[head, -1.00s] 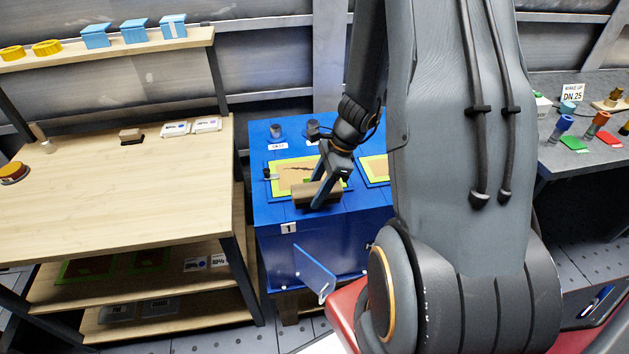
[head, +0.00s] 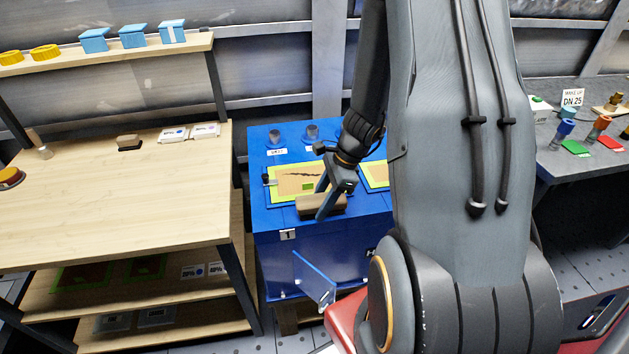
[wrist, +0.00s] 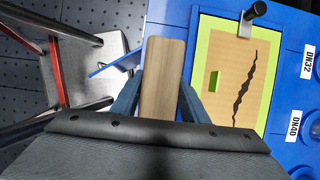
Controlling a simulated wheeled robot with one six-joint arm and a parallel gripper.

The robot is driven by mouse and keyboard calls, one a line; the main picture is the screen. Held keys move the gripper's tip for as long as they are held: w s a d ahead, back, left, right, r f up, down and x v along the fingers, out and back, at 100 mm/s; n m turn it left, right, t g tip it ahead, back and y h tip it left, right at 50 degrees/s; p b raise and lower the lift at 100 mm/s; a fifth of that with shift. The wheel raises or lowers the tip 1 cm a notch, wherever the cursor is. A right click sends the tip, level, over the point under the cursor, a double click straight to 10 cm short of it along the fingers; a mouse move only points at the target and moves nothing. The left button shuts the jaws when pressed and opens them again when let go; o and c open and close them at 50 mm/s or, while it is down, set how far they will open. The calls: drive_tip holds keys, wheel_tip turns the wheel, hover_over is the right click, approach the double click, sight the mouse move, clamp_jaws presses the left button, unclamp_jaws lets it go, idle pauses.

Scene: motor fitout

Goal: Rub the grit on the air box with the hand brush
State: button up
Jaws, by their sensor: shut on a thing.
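My gripper (head: 325,206) is shut on the hand brush (head: 310,206), a brown wooden-backed block, at the front edge of the blue air box (head: 285,215). In the wrist view the brush (wrist: 163,75) lies between the two fingers, beside the panel. I cannot tell whether it touches the box, and its bristles are hidden. The tan panel (head: 289,186) with a lime border is on the box top behind the brush. The grit is a dark jagged streak (wrist: 242,95) across this panel, with a small green patch (wrist: 214,80) beside it.
A second lime-bordered panel (head: 375,176) lies to the right, partly behind my arm. Grey cylindrical fittings (head: 311,132) stand at the box's back. A blue flap (head: 314,277) juts from its front. A wooden bench (head: 100,205) at the left holds a small brown block (head: 129,142).

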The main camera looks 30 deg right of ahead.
sight(313, 200)
drive_tip(key=shift+w+a, duration=0.15)
drive_tip(key=shift+a, duration=0.35)
drive_tip(key=shift+a+r, duration=0.15)
drive_tip(key=shift+a, duration=0.1)
wheel_tip(313, 200, up, 3)
drive_tip(key=shift+f+p, duration=0.15)
drive_tip(key=shift+p, duration=0.9)
wheel_tip(313, 200, up, 5)
drive_tip(key=p, duration=0.4)
drive_tip(key=shift+d+p, duration=0.1)
drive_tip(key=shift+p, duration=0.3)
